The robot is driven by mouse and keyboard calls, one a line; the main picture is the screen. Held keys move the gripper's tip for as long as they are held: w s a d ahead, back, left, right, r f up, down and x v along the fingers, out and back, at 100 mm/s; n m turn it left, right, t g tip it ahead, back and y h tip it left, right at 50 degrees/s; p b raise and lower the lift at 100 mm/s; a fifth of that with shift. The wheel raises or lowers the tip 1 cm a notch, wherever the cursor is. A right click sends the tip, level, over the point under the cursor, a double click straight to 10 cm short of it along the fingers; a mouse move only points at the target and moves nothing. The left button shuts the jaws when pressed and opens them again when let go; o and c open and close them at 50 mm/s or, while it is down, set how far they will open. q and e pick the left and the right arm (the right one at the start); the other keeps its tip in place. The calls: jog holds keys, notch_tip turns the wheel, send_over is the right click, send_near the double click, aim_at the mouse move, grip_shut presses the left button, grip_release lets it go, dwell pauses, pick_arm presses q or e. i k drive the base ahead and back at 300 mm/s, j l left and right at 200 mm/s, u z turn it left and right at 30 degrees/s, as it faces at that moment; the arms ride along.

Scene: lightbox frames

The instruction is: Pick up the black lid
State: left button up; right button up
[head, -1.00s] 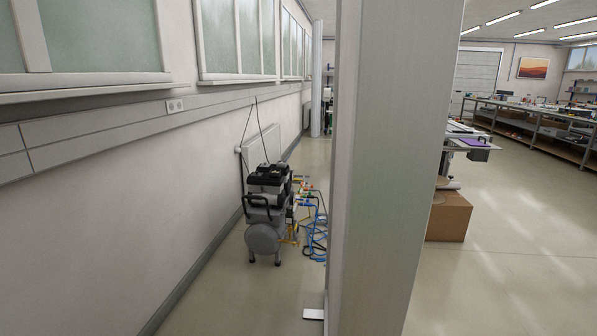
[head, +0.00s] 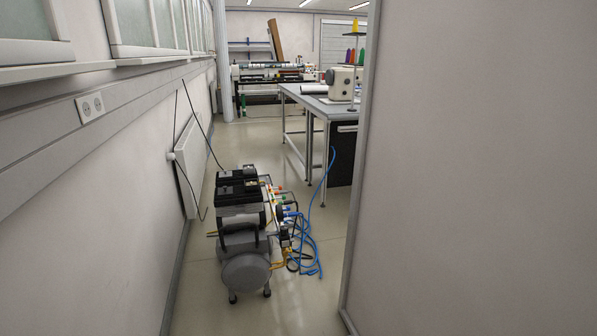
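I see no black lid in the head view. Neither of my grippers shows in it. An air compressor (head: 247,273) with a grey tank and black top parts stands on the floor ahead, left of centre. Blue hoses (head: 308,245) hang and coil at its right side.
A pale panel (head: 480,170) fills the right side close to me. A wall with sockets (head: 90,107) and a radiator (head: 188,165) runs along the left. Beyond the compressor stand a table (head: 318,104) with a sewing machine (head: 342,82). The floor (head: 265,145) behind the compressor is clear.

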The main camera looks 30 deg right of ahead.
aim_at(225, 190)
jog(key=i+z, duration=0.35)
jog(key=i, duration=0.45)
jog(key=i+j+z, duration=0.15)
jog(key=i+z, duration=0.2)
jog(key=i, duration=0.5)
